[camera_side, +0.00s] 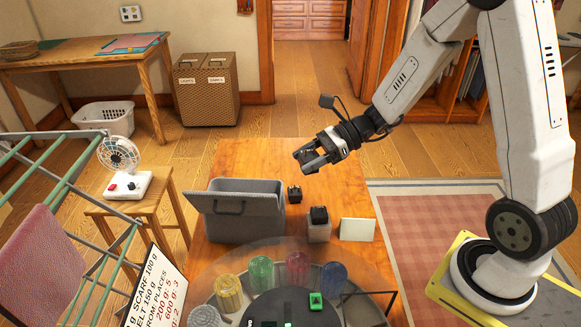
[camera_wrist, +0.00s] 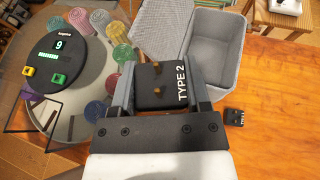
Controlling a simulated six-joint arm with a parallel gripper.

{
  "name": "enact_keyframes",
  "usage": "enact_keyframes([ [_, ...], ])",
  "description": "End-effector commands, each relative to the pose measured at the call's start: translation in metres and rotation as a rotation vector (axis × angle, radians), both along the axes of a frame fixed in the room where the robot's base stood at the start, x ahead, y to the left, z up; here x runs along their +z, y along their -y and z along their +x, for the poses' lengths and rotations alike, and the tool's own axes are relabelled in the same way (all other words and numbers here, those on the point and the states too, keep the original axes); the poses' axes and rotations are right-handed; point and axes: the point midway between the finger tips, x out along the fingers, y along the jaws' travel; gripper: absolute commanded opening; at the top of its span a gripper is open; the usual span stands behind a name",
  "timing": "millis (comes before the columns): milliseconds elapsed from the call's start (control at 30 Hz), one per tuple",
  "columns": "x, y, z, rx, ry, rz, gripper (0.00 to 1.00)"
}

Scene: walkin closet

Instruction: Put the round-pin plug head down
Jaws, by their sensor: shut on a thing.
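My gripper (camera_wrist: 160,98) is shut on a black plug head (camera_wrist: 155,75) with two round brass pins and the white words "TYPE 2". The pins face the wrist camera. In the side view my gripper (camera_side: 312,156) holds it above the wooden table (camera_side: 345,183), apart from the surface. A second small black plug head (camera_side: 294,193) lies on the table beside the grey bin; it also shows in the wrist view (camera_wrist: 233,117). A third black piece (camera_side: 319,214) sits on a small grey block (camera_side: 319,233).
A grey fabric bin (camera_side: 245,228) stands left of the plug heads, with its lid tilted beside it. A round clear turntable with coloured cups (camera_side: 262,272) fills the front. The table's far part is clear.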

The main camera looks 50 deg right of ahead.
Motion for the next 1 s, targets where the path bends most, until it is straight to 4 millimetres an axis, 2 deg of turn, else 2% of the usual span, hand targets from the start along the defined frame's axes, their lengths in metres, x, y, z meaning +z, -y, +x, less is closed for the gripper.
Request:
enact_keyframes([
  [200, 0.011, -0.013, 0.003, 0.018, 0.002, 0.004, 0.04],
  [533, 0.007, -0.014, 0.012, 0.019, 0.001, 0.004, 0.04],
  [667, 0.001, -0.014, 0.025, 0.019, 0.001, 0.004, 0.04],
  [1000, -0.021, -0.018, 0.072, 0.020, 0.001, 0.004, 0.04],
])
